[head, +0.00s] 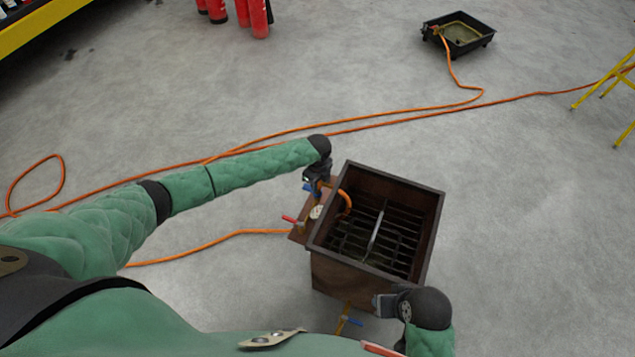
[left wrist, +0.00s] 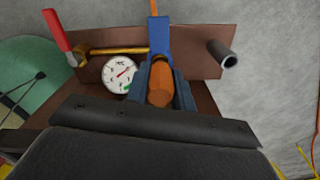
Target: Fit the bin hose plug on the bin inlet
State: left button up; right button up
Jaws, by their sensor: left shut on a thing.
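The bin (head: 375,169) is a dark brown open metal box with a grate inside. A side plate (left wrist: 200,90) carries a round gauge (left wrist: 119,73), a brass pipe and a red-handled valve (left wrist: 62,38). My left gripper (head: 313,187) is over this plate, at the bin's left wall. In the left wrist view it is shut on the bin hose plug (left wrist: 160,88), an orange piece with a blue part (left wrist: 159,38) beyond it. Whether the plug is seated on the inlet is hidden. My right gripper (head: 384,304) is by the bin's front right corner; its fingers are unclear.
Orange hoses (head: 370,117) cross the floor behind the bin and on the left. A black tray (head: 458,46) stands at the back. Red extinguishers (head: 258,18) stand at the back left, and a yellow stand (head: 605,88) at the right. A grey pipe stub (left wrist: 228,58) sits right of the plug.

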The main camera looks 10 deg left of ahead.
pick_arm(q)
jog(key=shift+f, duration=0.35)
dwell(0.4)
jog(key=shift+f+b, duration=0.4)
jog(key=shift+f, duration=0.1)
dwell(0.3)
jog(key=o, duration=1)
jog(key=shift+o, duration=0.4)
